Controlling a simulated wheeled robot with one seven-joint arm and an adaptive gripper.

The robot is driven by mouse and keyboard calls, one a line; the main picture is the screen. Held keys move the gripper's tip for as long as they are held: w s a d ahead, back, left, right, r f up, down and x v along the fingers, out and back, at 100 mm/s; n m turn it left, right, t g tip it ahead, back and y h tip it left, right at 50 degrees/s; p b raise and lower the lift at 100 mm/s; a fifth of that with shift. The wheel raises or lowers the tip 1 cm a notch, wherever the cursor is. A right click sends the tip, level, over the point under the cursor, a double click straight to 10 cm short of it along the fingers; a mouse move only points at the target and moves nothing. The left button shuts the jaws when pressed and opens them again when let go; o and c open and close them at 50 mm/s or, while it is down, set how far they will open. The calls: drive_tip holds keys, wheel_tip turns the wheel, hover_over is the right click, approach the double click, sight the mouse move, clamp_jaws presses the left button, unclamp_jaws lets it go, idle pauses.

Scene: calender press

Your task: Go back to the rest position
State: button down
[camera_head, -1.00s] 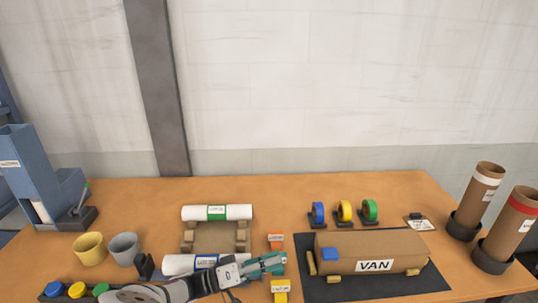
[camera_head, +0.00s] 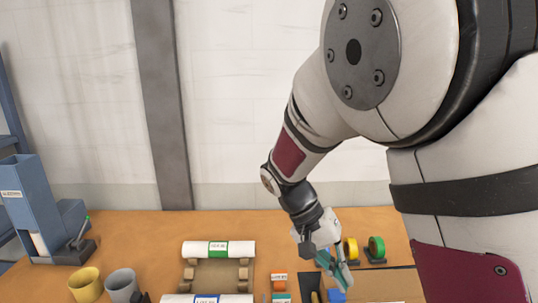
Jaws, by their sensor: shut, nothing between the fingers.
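My gripper (camera_head: 343,280) hangs from my raised arm at the lower right of centre, with its teal fingers pointing down. The fingers are shut and empty. They are in front of the cardboard box (camera_head: 385,285) and close to its blue block (camera_head: 337,295) in the picture. I cannot tell how high above the box they are. My arm hides the right side of the bench and much of the box.
On the wooden bench (camera_head: 130,232) are a roll with a green band (camera_head: 235,248), a roll with a blue band (camera_head: 180,299), a yellow cup (camera_head: 85,285), a grey cup (camera_head: 122,285), a blue press (camera_head: 35,205), and yellow (camera_head: 351,250) and green (camera_head: 377,247) tape rolls.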

drive_tip(key=s+d+r+n+t+y, duration=0.3)
drive_tip(key=s+r+t+y, duration=0.3)
drive_tip(key=s+r, duration=0.7)
drive_tip(key=shift+s+d+r+n+t, duration=0.35)
drive_tip(key=shift+s+d+t, duration=0.35)
drive_tip(key=shift+s+t, duration=0.55)
